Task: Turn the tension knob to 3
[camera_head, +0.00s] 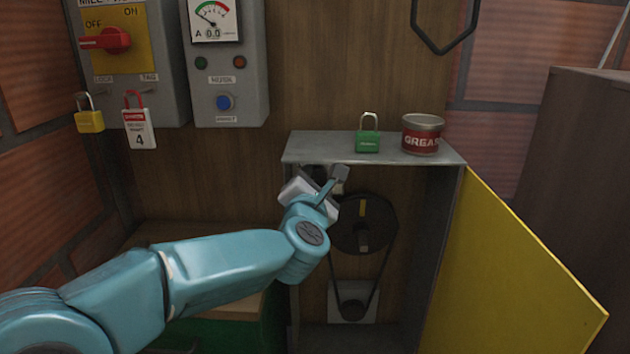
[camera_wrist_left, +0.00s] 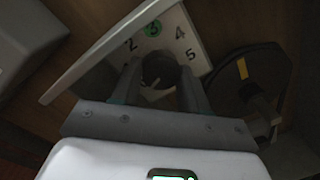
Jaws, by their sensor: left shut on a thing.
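The tension knob (camera_wrist_left: 158,70) is a dark round knob on a pale dial plate (camera_wrist_left: 190,37) in the left wrist view. The figures 2, 3, 4 and 5 show around it, with the 3 on a green spot. My left gripper (camera_wrist_left: 160,84) has one finger on each side of the knob and is shut on it. A small white mark shows low on the knob, but I cannot tell which number it points to. In the head view my left gripper (camera_head: 338,178) reaches into the open cabinet and hides the knob. My right gripper is not in view.
A dark belt pulley (camera_head: 362,225) with a yellow mark is close right of the gripper. The yellow door (camera_head: 505,285) stands open at right. A green padlock (camera_head: 367,137) and a grease tin (camera_head: 422,134) stand on the cabinet top (camera_head: 320,147). Control boxes (camera_head: 230,95) hang at upper left.

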